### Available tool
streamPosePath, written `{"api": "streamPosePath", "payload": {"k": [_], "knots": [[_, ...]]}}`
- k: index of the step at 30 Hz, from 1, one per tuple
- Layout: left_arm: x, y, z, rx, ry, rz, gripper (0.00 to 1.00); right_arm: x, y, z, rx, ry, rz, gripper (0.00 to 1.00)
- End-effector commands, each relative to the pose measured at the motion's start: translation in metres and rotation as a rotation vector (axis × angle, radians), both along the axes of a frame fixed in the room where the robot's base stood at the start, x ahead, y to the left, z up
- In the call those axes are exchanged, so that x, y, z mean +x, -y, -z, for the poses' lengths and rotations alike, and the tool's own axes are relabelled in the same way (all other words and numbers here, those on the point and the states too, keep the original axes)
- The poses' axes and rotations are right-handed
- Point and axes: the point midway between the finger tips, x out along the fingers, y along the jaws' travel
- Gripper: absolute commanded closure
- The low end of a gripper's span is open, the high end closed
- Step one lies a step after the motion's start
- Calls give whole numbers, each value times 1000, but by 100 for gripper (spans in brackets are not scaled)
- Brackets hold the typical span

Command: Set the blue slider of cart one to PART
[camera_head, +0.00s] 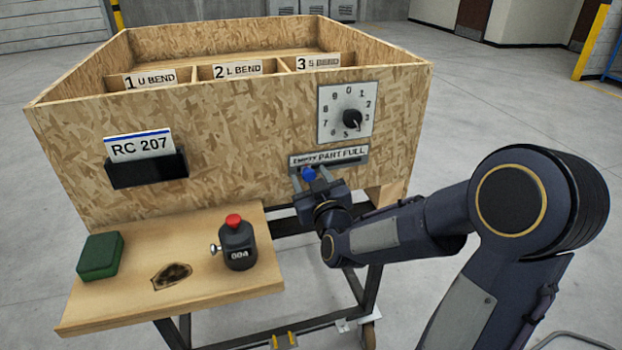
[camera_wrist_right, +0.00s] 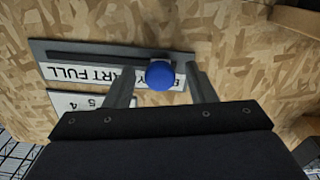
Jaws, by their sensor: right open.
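The blue slider knob (camera_head: 308,173) sits at the left end of its slot, under the word EMPTY on the EMPTY / PART / FULL label (camera_head: 330,156) of the wooden cart (camera_head: 240,130). My right gripper (camera_head: 309,179) is at the cart's front face, open, with one finger on each side of the knob. In the right wrist view, the blue knob (camera_wrist_right: 160,76) shows between the two spread fingers, with gaps on both sides. The label (camera_wrist_right: 75,74) appears upside down there. My left gripper is not in view.
A dial plate (camera_head: 347,112) is above the slider. A card holder (camera_head: 147,169) marked RC 207 is on the left of the front face. The wooden shelf (camera_head: 200,275) bears a green block (camera_head: 100,256) and a black counter (camera_head: 237,246) with a red button.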

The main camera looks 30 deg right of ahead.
Motion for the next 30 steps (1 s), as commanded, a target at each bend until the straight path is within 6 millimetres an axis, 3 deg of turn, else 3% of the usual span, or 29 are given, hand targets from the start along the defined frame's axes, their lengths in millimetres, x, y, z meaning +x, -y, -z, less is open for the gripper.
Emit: {"api": "streamPosePath", "payload": {"k": [6, 17, 23, 30], "knots": [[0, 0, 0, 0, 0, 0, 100, 0, 0, 0, 0, 0, 0, 52], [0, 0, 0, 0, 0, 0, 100, 0, 0, 0, 0, 0, 0, 99], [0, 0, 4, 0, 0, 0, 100, -1, 3, 1, -1, 2, 1, 100], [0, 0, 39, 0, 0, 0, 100, -11, 45, 4, -2, 9, 5, 100]]}}
